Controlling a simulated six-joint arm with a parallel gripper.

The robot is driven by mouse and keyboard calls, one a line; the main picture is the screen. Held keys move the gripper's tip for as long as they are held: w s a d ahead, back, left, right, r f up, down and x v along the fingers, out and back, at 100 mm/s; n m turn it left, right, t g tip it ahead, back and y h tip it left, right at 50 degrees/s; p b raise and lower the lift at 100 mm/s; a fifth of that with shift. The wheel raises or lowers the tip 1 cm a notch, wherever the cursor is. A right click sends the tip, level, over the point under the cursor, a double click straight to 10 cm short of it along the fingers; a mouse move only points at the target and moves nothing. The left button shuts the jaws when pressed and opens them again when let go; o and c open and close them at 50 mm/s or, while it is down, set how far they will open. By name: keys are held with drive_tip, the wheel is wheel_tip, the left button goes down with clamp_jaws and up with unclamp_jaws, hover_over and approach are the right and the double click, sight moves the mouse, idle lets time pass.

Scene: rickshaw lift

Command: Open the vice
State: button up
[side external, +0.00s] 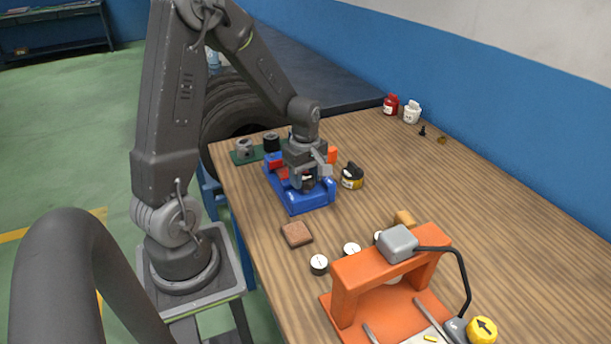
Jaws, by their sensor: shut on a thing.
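The blue vice (312,203) stands on the wooden table near its left edge, with red parts (275,164) showing at its far end. My gripper (308,184) points down over the near half of the vice. It is shut on a small dark part of the vice, which looks like its handle or screw end. My gripper hides much of the jaws, so I cannot tell how wide the vice stands.
A dark-capped yellow jar (352,177) stands close to the right of the vice. A brown block (296,234) and several round white-topped pieces (319,264) lie nearer. An orange frame (360,287) fills the front. The table (480,200) is clear at right.

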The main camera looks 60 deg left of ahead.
sight(305, 177)
drive_tip(key=shift+n, duration=0.5)
drive_tip(key=o, duration=0.9)
wheel_tip(305, 177, up, 14)
drive_tip(key=shift+f, duration=0.1)
idle(0.4)
drive_tip(key=s+d+r+m+t, duration=0.1)
drive_tip(key=s+d+m+t, duration=0.1)
drive_tip(key=d+m, duration=0.4)
drive_tip(key=s+d+r+m+t, duration=0.1)
drive_tip(key=s+d+r+m, duration=0.1)
drive_tip(key=s+d+m, duration=0.3)
drive_tip(key=s+d+r+m+t, duration=0.2)
drive_tip(key=s+d+m, duration=0.1)
drive_tip(key=d+m, duration=0.4)
drive_tip(key=shift+s+m+t, duration=0.15)
drive_tip(key=shift+s+m, duration=0.05)
drive_tip(key=shift+m, duration=0.6)
drive_tip(key=shift+s+m+t, duration=0.15)
drive_tip(key=shift+m, duration=0.65)
